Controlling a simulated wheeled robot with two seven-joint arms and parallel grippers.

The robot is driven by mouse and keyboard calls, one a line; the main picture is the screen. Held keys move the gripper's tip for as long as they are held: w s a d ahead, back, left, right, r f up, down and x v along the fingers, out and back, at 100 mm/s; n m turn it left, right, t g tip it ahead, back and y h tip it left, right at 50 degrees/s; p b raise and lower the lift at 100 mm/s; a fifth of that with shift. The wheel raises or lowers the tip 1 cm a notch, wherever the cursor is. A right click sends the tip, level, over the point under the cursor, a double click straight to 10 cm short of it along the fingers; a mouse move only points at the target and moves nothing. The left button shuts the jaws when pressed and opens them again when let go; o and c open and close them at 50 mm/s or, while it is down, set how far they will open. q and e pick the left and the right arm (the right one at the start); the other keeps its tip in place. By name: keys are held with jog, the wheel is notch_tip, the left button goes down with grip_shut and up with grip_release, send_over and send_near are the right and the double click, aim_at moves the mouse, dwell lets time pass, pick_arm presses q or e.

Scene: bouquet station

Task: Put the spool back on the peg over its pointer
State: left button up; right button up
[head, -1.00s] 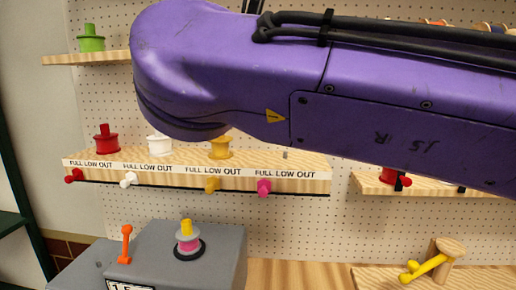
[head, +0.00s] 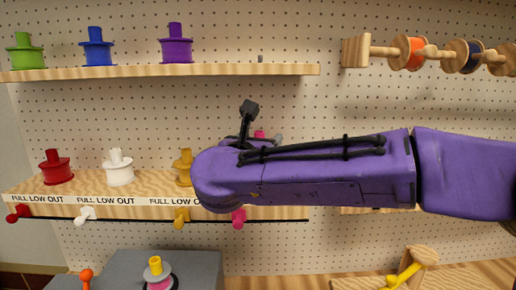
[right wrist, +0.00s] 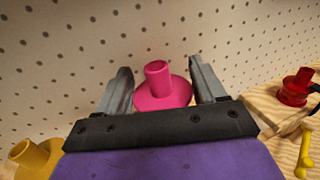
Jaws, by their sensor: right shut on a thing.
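My right gripper (right wrist: 162,90) is shut on the pink spool (right wrist: 158,88), which stands upright between its two grey fingers in the right wrist view. In the head view only a bit of the pink spool (head: 260,134) shows above my purple right arm, with the gripper (head: 272,141) mostly hidden. The spool is around the right part of the lower shelf (head: 285,212), near the pink pointer (head: 238,217) on its front edge. The arm hides that shelf's peg, so I cannot tell whether the spool is on it. My left gripper is not in view.
Red (head: 56,167), white (head: 119,167) and yellow (head: 184,167) spools stand on the lower shelf. The upper shelf (head: 220,70) holds green, blue and purple spools and a bare peg (head: 260,58). A grey box (head: 195,270) with a yellow-topped spool (head: 157,272) is below.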

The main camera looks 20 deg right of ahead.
notch_tip(320, 180, down, 3)
jog(key=shift+s+d+r+p, duration=0.1)
jog(key=shift+s+r+p, duration=0.1)
jog(key=shift+p, duration=0.1)
jog(key=shift+w+f, duration=0.1)
jog(key=shift+f, duration=0.25)
jog(key=shift+w+f, duration=0.1)
jog(key=shift+w, duration=0.1)
jog(key=shift+s+f+b, duration=0.1)
jog(key=shift+f+b, duration=0.05)
jog(key=shift+b, duration=0.15)
jog(key=o, duration=0.8)
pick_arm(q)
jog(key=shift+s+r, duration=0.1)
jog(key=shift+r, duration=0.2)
pick_arm(e)
jog(key=o, duration=0.4)
jog(key=shift+c, duration=0.2)
